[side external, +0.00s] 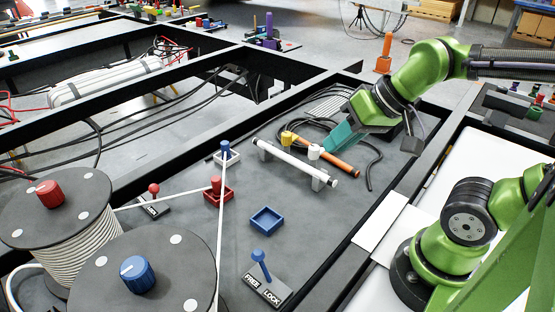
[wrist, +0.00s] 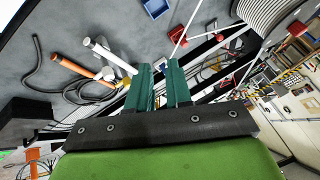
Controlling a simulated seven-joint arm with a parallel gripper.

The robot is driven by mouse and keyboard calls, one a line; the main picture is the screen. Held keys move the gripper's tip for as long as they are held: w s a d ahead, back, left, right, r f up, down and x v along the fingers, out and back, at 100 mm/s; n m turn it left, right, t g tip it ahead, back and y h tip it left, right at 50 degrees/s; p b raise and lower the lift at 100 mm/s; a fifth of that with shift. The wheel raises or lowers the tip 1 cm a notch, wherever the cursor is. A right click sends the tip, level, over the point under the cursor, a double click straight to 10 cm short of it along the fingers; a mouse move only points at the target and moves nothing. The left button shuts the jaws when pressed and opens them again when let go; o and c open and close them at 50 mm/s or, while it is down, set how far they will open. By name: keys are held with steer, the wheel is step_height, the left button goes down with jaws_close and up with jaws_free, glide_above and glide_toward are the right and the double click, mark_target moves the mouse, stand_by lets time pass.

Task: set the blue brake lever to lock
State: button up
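The blue brake lever (side external: 260,261) stands on a dark base plate (side external: 267,289) at the front of the grey tray, in the side external view. The plate reads FREE at its left and LOCK at its right. The lever's knob tilts up and to the left, towards the FREE side. The lever is not seen in the wrist view.
An empty blue box (side external: 267,220) lies between the lever and the white bar (side external: 295,163). An orange rod (side external: 335,158) and black cable lie near my gripper. A taut white rope (side external: 221,230) runs left of the lever. A red lever (side external: 154,195) and two reels stand further left.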

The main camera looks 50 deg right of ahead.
steer(key=w, duration=0.1)
steer(key=w+a+f+n+g, duration=0.1)
steer(key=w+a+f+g, duration=0.1)
steer(key=w, duration=0.1)
steer(key=shift+a+n, duration=0.15)
steer(key=shift+n, duration=0.25)
jaws_close()
steer(key=w+a+f+n+g, duration=0.4)
steer(key=w+a+n+g, duration=0.3)
steer(key=n, duration=0.8)
steer(key=shift+w+a+f+n, duration=0.4)
steer(key=shift+w+a, duration=0.55)
steer(key=shift+a, duration=0.3)
